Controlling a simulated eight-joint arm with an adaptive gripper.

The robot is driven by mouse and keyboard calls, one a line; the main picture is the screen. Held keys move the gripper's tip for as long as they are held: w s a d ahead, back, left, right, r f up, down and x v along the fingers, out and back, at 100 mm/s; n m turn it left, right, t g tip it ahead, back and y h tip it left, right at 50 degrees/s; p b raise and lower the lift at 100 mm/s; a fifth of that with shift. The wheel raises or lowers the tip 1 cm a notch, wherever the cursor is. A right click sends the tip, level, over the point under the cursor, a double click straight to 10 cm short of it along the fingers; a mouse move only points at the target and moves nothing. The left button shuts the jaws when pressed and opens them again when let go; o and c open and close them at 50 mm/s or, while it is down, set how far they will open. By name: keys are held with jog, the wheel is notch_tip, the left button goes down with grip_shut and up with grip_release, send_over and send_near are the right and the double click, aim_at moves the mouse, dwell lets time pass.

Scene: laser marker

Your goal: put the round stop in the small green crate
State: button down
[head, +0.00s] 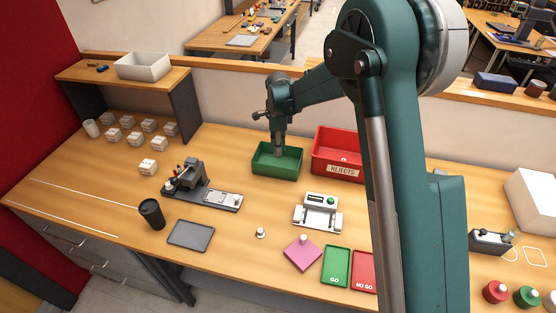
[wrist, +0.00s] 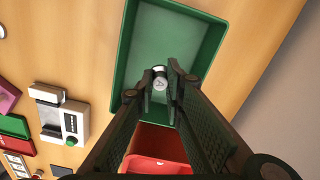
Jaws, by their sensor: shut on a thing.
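The small green crate (head: 276,174) stands on the bench left of the red REJECTS crate. My gripper (head: 278,152) points down over it, with its fingertips at about the rim level or lower; the exact height is hard to tell. In the wrist view my gripper (wrist: 160,88) is shut on a small silvery round piece with a dark band, which looks like the round stop (wrist: 160,78). The bare floor of the green crate (wrist: 175,35) shows behind it. The piece is too small to tell apart in the head view.
The red REJECTS crate (head: 330,171) is close on the right. A white device (head: 318,213), a grey fixture (head: 205,193), a black cup (head: 151,213) and a small knobbed piece (head: 260,232) stand nearer.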

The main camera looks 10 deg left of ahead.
jog(key=shift+f, duration=1.5)
jog(key=shift+f, duration=0.1)
jog(key=shift+f, duration=1.75)
jog(key=shift+f, duration=0.15)
jog(key=c, duration=2.4)
grip_release()
jog(key=shift+r, duration=0.2)
notch_tip(320, 180, up, 12)
jog(key=shift+f, duration=0.1)
